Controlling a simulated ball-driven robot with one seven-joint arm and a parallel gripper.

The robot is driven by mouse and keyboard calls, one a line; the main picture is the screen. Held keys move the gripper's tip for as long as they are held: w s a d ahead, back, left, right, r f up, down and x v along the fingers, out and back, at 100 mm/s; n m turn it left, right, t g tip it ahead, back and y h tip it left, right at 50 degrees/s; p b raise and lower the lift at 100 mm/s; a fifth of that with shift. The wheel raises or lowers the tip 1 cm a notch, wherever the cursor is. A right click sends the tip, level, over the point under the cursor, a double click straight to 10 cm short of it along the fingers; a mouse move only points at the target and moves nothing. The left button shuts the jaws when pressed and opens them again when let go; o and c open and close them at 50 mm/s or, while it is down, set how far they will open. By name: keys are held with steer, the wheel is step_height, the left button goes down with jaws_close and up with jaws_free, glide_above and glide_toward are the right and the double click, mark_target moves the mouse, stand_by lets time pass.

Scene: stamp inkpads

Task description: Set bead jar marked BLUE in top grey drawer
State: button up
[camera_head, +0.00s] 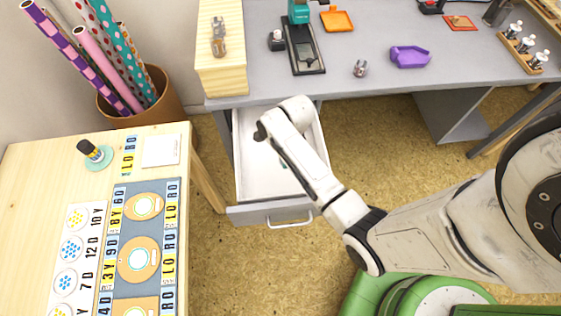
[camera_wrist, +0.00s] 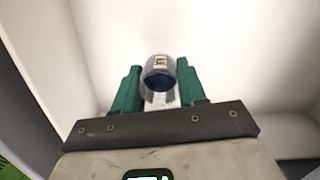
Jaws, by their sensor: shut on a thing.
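My gripper (camera_wrist: 158,68) has green fingers on either side of a small clear jar (camera_wrist: 158,84) with dark blue contents, and is shut on it. A pale label on the jar is too small to read. In the head view my arm hides the jar and most of the gripper. The grey drawer (camera_head: 263,214) under the desk is pulled open, with a white inside and a front handle. My gripper is over or within this drawer; white drawer walls surround the jar in the wrist view. I cannot tell whether the jar touches the drawer floor.
A wooden table (camera_head: 40,165) stands left of the drawer. Speckled floor is open to the drawer's right.

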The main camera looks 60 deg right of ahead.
mark_target(281, 162)
steer(key=shift+w+a+f, duration=0.1)
steer(key=shift+w+f, duration=0.4)
steer(key=shift+f, duration=0.1)
steer(key=shift+w+f+b, duration=0.2)
steer(key=shift+f+b, duration=0.15)
steer(key=shift+f, duration=1.45)
steer(key=shift+f, duration=0.1)
steer(key=o, duration=1.1)
steer(key=shift+c, duration=0.2)
